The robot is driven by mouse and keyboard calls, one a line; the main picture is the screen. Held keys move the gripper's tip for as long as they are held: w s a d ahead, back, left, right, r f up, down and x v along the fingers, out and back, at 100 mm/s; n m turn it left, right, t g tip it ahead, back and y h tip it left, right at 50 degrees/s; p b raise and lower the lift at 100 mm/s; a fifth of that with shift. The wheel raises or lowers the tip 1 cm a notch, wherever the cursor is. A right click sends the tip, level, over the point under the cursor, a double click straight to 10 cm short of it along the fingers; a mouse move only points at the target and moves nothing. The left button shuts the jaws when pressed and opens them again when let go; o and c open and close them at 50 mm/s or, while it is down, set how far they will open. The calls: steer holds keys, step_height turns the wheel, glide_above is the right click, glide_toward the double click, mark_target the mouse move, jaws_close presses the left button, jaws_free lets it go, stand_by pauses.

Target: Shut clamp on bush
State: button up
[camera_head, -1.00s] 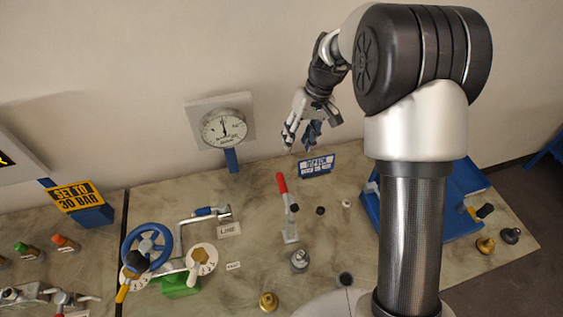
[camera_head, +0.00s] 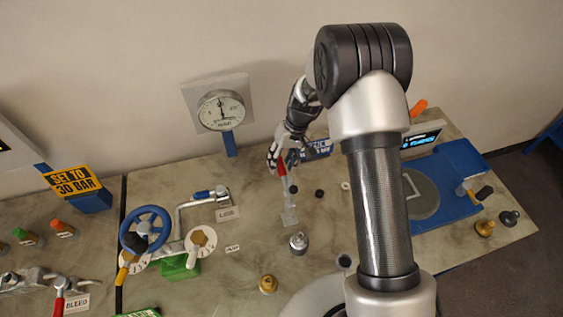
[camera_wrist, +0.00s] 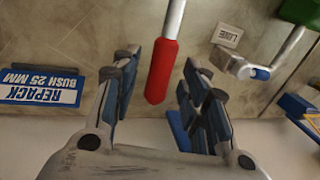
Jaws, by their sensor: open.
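The toggle clamp has a red handle (camera_head: 282,172) that stands upright above its grey base (camera_head: 289,219) on the bench. In the wrist view the red handle (camera_wrist: 161,72) lies between my finger pads, with gaps on both sides. My gripper (camera_head: 285,155) is open around the top of the handle, and its fingers (camera_wrist: 158,88) also show in the wrist view. A small dark round piece (camera_head: 319,194) sits right of the clamp. A grey metal fitting (camera_head: 298,243) stands in front of it. I cannot tell which piece is the bush.
A blue handwheel (camera_head: 147,230) and bent pipe stand to the left. A blue tray (camera_head: 455,170) lies right, partly behind my arm. A brass fitting (camera_head: 268,284) stands at the front.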

steer(key=shift+f, duration=0.25)
steer(key=shift+c, duration=0.6)
jaws_close()
